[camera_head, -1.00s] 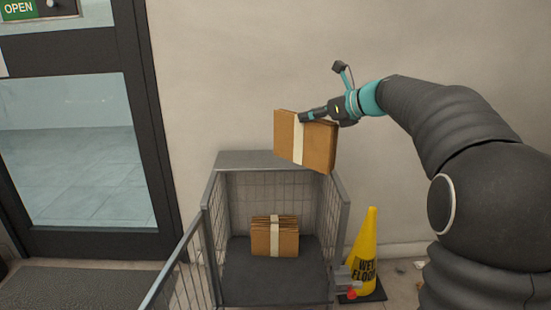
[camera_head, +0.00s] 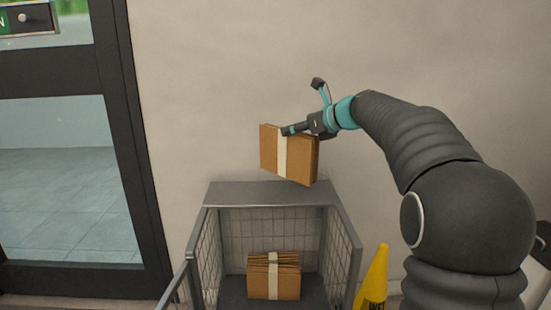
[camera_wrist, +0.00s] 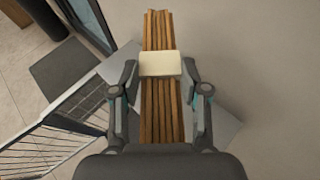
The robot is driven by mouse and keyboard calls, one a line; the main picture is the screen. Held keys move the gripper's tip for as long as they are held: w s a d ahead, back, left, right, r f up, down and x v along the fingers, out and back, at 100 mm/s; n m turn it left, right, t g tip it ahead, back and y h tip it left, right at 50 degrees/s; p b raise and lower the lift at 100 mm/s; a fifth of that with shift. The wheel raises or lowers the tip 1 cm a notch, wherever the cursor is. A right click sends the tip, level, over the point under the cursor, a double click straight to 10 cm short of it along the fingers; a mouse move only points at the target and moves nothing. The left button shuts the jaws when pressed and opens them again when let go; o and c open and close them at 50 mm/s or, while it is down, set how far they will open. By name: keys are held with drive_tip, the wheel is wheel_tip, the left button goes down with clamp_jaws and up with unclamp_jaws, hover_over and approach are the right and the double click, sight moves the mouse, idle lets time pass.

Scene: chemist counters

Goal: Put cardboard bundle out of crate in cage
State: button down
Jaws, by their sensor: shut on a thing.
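A cardboard bundle (camera_head: 303,159) with a pale band hangs in my gripper (camera_head: 287,131), above the back of the cage. My gripper is shut on it; in the wrist view the fingers (camera_wrist: 160,98) press on both sides of the bundle (camera_wrist: 161,115). The wire-sided cage (camera_head: 344,225) stands below against the wall, with a grey top panel at its rear. A second banded cardboard bundle (camera_head: 286,284) stands upright on the dark floor inside the cage. No crate is in view.
A yellow wet-floor cone (camera_head: 374,278) stands just right of the cage. The cage's open door (camera_head: 176,287) swings out at the front left. A dark-framed glass door (camera_head: 133,150) is at the left. The wall behind is bare.

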sight(316, 142)
drive_tip(key=x, duration=0.4)
drive_tip(key=f+x, duration=0.1)
drive_tip(key=x, duration=0.2)
drive_tip(key=shift+s, duration=0.25)
drive_tip(key=shift+a+f+b, duration=0.1)
drive_tip(key=shift+f+b, duration=0.05)
drive_tip(key=shift+b, duration=0.15)
drive_tip(key=shift+f+b, duration=0.65)
drive_tip(key=shift+f, duration=1.3)
drive_tip(key=c, duration=0.6)
unclamp_jaws()
drive_tip(key=shift+f, duration=0.1)
drive_tip(key=shift+r, duration=0.25)
drive_tip(key=v, duration=1.2)
drive_tip(key=shift+p, duration=0.3)
